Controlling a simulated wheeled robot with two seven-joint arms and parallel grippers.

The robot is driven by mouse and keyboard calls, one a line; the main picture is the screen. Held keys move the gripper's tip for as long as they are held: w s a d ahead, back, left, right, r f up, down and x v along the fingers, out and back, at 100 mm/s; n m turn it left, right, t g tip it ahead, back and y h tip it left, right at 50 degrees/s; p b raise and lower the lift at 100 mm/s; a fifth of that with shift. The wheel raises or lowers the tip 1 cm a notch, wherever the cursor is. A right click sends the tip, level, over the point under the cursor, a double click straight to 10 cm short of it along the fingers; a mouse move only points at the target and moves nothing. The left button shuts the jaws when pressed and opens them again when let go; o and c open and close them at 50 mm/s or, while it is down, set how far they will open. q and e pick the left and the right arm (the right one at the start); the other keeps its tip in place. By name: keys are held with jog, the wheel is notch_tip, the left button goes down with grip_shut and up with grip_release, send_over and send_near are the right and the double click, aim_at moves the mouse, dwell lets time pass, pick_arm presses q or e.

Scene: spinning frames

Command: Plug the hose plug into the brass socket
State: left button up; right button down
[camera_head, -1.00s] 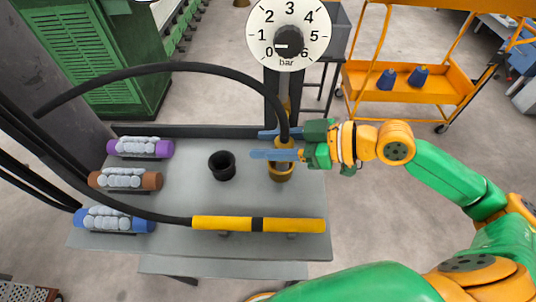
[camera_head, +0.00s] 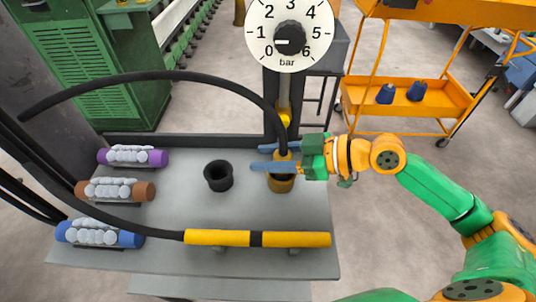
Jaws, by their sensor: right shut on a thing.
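The brass socket (camera_head: 281,183) stands on the grey bench, right of a black cup. The plug is upright at the end of the black hose (camera_head: 215,78), directly over the socket. Its lower end meets the socket's mouth in the picture; the fingers partly hide this, so I cannot tell how deep it sits. The hose arches up and away to the left. My left gripper is not in view.
A black cup (camera_head: 218,175) stands on the bench (camera_head: 180,205). Purple, brown and blue rolls lie along its left side. A yellow bar (camera_head: 220,238) runs along the front. A pressure dial (camera_head: 290,35) reading about 0 bar stands behind. An orange cart (camera_head: 400,105) is at the back right.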

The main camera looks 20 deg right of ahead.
jog(key=shift+f, duration=0.25)
dwell(0.5)
jog(key=shift+c, duration=1.8)
grip_release()
jog(key=b+v, duration=0.2)
jog(key=v, duration=0.1)
jog(key=b+v, duration=0.1)
jog(key=b, duration=0.1)
jog(key=shift+s+d+f, duration=0.15)
jog(key=shift+s+d, duration=0.15)
jog(key=shift+d, duration=0.1)
jog(key=shift+s+d+r+b, duration=0.25)
jog(key=shift+d+r+b, duration=0.1)
jog(key=shift+d+b, duration=0.2)
jog(key=shift+s+d+r+b, duration=0.2)
jog(key=shift+s+r+b, duration=0.05)
jog(key=shift+r+b, duration=0.1)
